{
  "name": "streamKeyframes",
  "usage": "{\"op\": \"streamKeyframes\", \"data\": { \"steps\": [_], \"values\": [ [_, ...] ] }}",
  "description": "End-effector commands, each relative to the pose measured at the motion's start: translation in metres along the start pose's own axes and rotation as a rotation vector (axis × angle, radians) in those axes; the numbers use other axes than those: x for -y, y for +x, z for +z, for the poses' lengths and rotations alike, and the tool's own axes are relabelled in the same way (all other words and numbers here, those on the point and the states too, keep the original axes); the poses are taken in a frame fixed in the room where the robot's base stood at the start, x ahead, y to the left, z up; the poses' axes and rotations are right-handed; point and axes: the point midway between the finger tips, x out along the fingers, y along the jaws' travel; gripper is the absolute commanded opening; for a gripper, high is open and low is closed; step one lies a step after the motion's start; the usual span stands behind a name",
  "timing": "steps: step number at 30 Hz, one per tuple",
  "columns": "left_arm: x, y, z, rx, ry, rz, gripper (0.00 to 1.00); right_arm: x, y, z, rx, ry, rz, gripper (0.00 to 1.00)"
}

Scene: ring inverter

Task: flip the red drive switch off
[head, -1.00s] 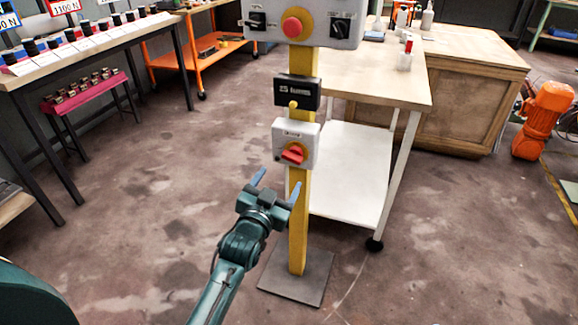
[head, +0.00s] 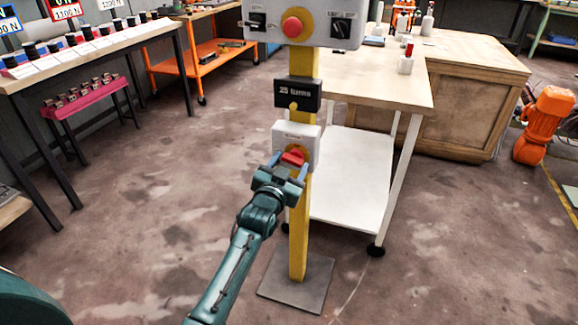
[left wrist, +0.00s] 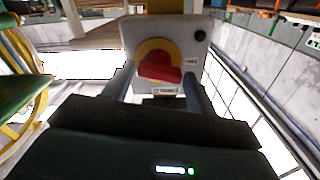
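The red drive switch (head: 293,157) is a rotary handle on a yellow disc, on a light grey box (head: 309,133) fixed to a yellow post (head: 299,235). My left gripper (head: 290,166) is at the switch with its two fingers apart, one on each side of the red handle. In the left wrist view the red handle (left wrist: 159,69) sits between and just beyond the fingertips, and its disc shows around it. The handle looks slightly tilted there. I cannot tell whether a finger touches it. My right gripper is not in view.
Above are a black "25 turns" display (head: 297,95) and a control box with a red button (head: 293,27). The floor to the left is clear.

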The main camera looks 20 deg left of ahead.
Motion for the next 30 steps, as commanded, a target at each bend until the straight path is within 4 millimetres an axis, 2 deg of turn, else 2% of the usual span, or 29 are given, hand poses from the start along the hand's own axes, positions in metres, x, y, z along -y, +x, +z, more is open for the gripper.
{"op": "streamKeyframes", "data": {
  "steps": [1, 11, 14, 19, 22, 29, 30],
  "values": [
    [0.0, 0.0, 0.0, 0.0, 0.0, 0.0, 0.53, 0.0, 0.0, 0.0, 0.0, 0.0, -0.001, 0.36],
    [0.0, 0.0, 0.0, 0.0, 0.0, 0.0, 0.26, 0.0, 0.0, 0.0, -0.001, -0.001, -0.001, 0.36],
    [0.0, 0.0, -0.002, 0.001, -0.029, 0.001, 0.26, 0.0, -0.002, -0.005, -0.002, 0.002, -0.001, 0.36],
    [0.001, 0.0, -0.003, 0.003, -0.21, 0.001, 0.26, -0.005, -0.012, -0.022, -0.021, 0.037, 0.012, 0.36],
    [0.0, 0.0, 0.0, 0.003, -0.266, 0.001, 0.26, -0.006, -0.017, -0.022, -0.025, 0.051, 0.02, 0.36],
    [-0.001, 0.0, 0.001, 0.001, -0.271, 0.0, 0.26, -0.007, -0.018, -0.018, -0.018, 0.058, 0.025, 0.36],
    [-0.001, 0.0, 0.001, 0.001, -0.271, 0.0, 0.51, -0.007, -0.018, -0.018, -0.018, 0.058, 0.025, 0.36]
  ]
}}
